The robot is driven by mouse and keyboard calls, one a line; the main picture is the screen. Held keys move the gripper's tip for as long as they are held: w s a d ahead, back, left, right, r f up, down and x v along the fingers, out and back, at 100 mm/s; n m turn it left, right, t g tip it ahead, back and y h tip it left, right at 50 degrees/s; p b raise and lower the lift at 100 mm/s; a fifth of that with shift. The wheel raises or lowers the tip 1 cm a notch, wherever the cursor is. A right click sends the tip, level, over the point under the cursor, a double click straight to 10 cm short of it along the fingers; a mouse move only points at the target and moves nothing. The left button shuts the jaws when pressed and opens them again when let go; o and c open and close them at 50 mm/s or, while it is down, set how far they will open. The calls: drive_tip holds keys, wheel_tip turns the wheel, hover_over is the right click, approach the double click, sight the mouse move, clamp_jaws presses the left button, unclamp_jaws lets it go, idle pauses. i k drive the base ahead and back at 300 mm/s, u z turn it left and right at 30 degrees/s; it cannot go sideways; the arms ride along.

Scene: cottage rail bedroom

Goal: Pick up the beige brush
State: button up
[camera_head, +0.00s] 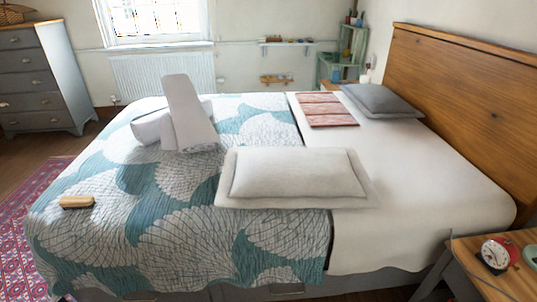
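The beige brush (77,201) lies on the patterned quilt at the left side of the bed, near the quilt's front left edge. It looks like a small block with its long side running roughly left to right. Nothing touches it except the quilt under it. I cannot make out its bristles. My gripper is not in view.
The bed has a teal and white quilt (150,205). White pillows (300,174) lie mid-bed; white shapes (190,115), unclear, stand behind the brush. A grey dresser (35,85) stands back left. A nightstand (470,270) holds a red clock (496,255). Quilt around the brush is clear.

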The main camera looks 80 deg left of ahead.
sight(75, 202)
drive_tip(key=u, duration=3.75)
